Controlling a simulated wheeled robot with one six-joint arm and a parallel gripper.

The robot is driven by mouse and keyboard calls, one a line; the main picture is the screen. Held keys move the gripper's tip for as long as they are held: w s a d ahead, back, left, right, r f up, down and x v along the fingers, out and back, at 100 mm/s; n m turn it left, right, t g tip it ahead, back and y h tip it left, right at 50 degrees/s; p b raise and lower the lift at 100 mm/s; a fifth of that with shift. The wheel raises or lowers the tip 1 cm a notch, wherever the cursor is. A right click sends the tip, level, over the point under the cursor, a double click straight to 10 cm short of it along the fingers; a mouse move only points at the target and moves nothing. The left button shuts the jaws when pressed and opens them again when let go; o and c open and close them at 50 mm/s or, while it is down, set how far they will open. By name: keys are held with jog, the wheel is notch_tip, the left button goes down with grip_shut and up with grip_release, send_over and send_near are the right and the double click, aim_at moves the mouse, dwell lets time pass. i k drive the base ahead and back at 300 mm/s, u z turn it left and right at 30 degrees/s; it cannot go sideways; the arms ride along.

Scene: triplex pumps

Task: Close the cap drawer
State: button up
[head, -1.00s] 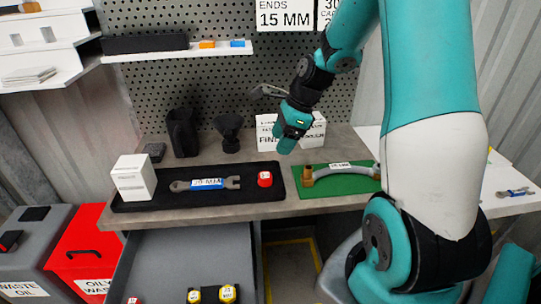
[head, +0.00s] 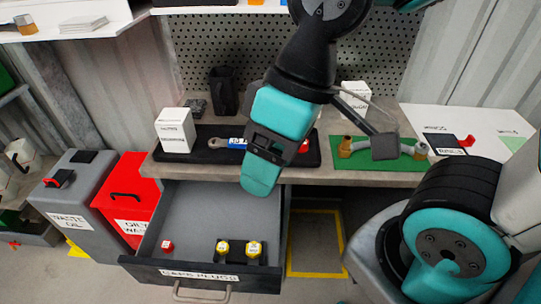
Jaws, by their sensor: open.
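The cap drawer (head: 150,266) stands pulled out under the workbench, with a label and a grey bar handle (head: 203,294) on its dark front. Inside it lie a small red cap (head: 167,246) at the left and two yellow caps (head: 238,248) on a dark holder. My gripper (head: 265,170) hangs above the back part of the drawer, in front of the bench edge, apart from the handle. Its fingers are hard to make out from this angle. It hides part of the black tray and the wrench.
The workbench (head: 370,180) holds a black tray (head: 182,153) with a white box (head: 175,130), and a green mat (head: 350,160) with a hose. A red oily-waste bin (head: 125,190) and a grey waste-oil bin (head: 75,185) stand left of the drawer. A yellow floor outline (head: 315,243) lies to its right.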

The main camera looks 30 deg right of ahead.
aim_at(195, 215)
jog(key=u, duration=0.45)
jog(key=k, duration=0.8)
jog(key=u, duration=0.75)
